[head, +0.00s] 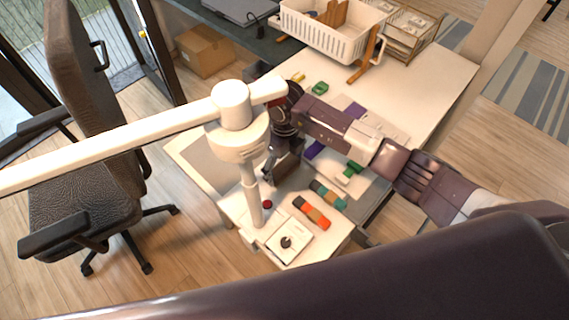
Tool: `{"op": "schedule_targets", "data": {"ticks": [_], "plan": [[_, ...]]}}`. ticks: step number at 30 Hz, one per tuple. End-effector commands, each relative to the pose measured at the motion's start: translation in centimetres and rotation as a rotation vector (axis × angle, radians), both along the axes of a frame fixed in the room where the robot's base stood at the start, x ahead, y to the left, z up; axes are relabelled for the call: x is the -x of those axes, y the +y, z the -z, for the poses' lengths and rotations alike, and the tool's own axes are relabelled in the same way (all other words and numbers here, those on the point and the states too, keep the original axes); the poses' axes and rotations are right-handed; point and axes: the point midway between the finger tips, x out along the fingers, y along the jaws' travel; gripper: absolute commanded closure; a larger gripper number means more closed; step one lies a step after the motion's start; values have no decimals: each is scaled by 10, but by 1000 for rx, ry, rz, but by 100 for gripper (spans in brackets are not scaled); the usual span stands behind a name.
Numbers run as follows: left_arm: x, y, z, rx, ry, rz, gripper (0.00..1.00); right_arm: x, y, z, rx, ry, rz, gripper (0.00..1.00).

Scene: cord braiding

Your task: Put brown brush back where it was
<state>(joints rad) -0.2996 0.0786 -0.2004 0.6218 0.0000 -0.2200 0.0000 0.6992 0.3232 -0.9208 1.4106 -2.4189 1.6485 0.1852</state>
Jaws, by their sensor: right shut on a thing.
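My right gripper (275,172) points down over the white table, just right of the white lamp post. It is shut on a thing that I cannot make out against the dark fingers. I cannot pick out a brown brush for certain anywhere in the head view. My left gripper is not in view.
A white lamp (240,143) with a long arm stands close left of my right gripper. An orange-and-dark roll (312,213), a teal-and-brown roll (328,194) and a white square plate with a black knob (300,247) lie nearer. A white basket (322,32) stands behind.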

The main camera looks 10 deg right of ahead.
Motion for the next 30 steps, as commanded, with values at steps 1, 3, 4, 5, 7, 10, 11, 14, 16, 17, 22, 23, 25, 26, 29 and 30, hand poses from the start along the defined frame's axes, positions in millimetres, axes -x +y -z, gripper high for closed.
{"op": "schedule_targets", "data": {"ticks": [1, 3, 4, 5, 7, 10, 11, 14, 16, 17, 22, 23, 25, 26, 29, 30], "plan": [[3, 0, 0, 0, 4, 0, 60, 0, 0, 0, -1, -1, 0, 47], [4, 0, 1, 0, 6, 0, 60, 0, 0, 0, -1, -1, 0, 47], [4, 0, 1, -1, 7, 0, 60, 0, 0, 0, -1, -1, 0, 47], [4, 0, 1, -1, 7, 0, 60, 0, 0, 0, -1, -1, 0, 47], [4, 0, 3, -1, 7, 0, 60, 0, 0, 2, -1, -1, 0, 47], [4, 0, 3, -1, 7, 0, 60, 0, 0, 2, -1, 1, 0, 17], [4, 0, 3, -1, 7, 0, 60, 0, 0, 2, -1, 1, 0, 13], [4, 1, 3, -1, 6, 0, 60, 0, 0, 2, -1, 1, 0, 3], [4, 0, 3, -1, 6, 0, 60, 0, 0, 2, -1, 1, 0, 3], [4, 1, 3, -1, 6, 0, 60, 0, 0, 2, -1, 1, 0, 3], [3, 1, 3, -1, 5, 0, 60, 0, 0, 2, -1, 1, 0, 3], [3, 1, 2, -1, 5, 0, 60, 0, 0, 1, -1, 1, 0, 3], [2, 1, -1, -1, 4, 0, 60, 0, 0, -2, -1, 0, 0, 3], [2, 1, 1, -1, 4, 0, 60, -1, 0, -4, -2, -3, 0, 3], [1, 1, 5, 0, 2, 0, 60, -2, 0, -18, -2, -6, -1, 3], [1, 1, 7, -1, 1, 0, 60, -2, 0, -26, -2, -6, -1, 3]]}}
